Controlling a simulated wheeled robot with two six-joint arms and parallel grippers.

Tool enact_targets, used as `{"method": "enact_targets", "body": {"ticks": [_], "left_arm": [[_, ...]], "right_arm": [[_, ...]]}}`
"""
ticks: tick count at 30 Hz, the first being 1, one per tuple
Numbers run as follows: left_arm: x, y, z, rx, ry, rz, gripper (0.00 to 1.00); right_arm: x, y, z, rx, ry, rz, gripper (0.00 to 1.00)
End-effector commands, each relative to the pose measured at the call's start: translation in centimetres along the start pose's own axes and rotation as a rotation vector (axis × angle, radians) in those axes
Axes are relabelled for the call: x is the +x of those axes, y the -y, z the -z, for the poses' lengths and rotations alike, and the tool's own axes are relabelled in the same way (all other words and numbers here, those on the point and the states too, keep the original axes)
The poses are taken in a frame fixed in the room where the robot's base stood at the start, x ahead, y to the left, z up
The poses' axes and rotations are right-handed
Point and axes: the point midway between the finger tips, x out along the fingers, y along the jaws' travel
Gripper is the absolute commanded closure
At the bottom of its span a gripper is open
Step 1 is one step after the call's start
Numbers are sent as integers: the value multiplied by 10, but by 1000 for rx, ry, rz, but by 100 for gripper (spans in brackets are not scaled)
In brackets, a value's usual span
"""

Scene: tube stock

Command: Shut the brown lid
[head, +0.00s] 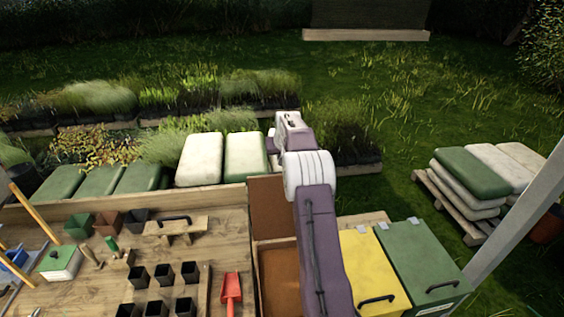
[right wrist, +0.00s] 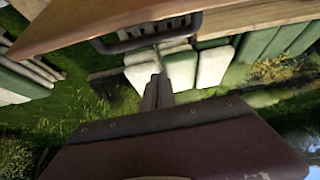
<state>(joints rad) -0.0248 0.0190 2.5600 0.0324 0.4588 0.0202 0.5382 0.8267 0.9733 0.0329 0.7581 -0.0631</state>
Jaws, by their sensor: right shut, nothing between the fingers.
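The brown lid (head: 270,207) stands raised, roughly upright, at the far side of its open bin (head: 277,275). In the right wrist view the lid (right wrist: 90,22) fills the upper left, with a dark bar handle (right wrist: 150,38) on it. My right arm reaches over the bin and past the lid in the head view; its fingers cannot be made out there. In the right wrist view my right gripper (right wrist: 158,80) is shut and empty, with its tips just below the handle; I cannot tell whether they touch. My left gripper is out of view.
A yellow-lidded bin (head: 372,270) and a green-lidded bin (head: 425,262) stand closed to the right of my arm. The wooden bench (head: 210,228) on the left holds black pots, a red scoop (head: 231,290) and a wooden stand. Stacked bags (head: 246,155) lie beyond the lid.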

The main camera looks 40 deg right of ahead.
Motion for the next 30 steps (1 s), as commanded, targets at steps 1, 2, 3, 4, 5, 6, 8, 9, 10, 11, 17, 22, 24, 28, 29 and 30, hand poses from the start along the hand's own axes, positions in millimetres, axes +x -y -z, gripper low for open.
{"method": "enact_targets", "body": {"ticks": [1, 2, 3, 4, 5, 6, 8, 9, 10, 11, 17, 22, 24, 28, 29, 30], "left_arm": [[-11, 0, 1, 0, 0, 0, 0], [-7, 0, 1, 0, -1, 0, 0], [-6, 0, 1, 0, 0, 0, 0], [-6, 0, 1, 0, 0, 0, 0], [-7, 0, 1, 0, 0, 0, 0], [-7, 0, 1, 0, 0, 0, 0], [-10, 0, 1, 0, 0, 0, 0], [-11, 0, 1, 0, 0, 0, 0], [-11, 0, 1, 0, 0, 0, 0], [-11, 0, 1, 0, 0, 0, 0], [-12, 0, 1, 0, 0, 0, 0], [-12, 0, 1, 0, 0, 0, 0], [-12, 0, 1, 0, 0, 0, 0], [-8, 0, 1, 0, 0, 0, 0], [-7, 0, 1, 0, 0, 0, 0], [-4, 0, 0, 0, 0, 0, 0]], "right_arm": [[8, 0, 1, 0, 5, 0, 100], [6, 0, -3, 0, 2, 0, 100], [4, 0, -8, 0, 1, 0, 100], [3, 0, -12, 0, 1, 0, 100], [2, 0, -15, 0, 1, 0, 100], [0, 0, -20, 0, 1, 0, 100], [-2, 0, -25, 0, 1, 0, 100], [-3, 0, -28, 1, 0, 0, 100], [-4, 0, -31, 1, 1, 1, 100], [-4, 0, -32, 1, 0, 0, 100], [-5, 0, -38, 1, -2, 0, 100], [-5, 0, -38, 0, -1, 0, 100], [-5, 0, -38, 0, -1, 0, 100], [-3, 0, -37, 0, -9, 0, 100], [-2, 0, -37, 0, -13, 0, 100], [0, 0, -36, 0, -20, 0, 100]]}}
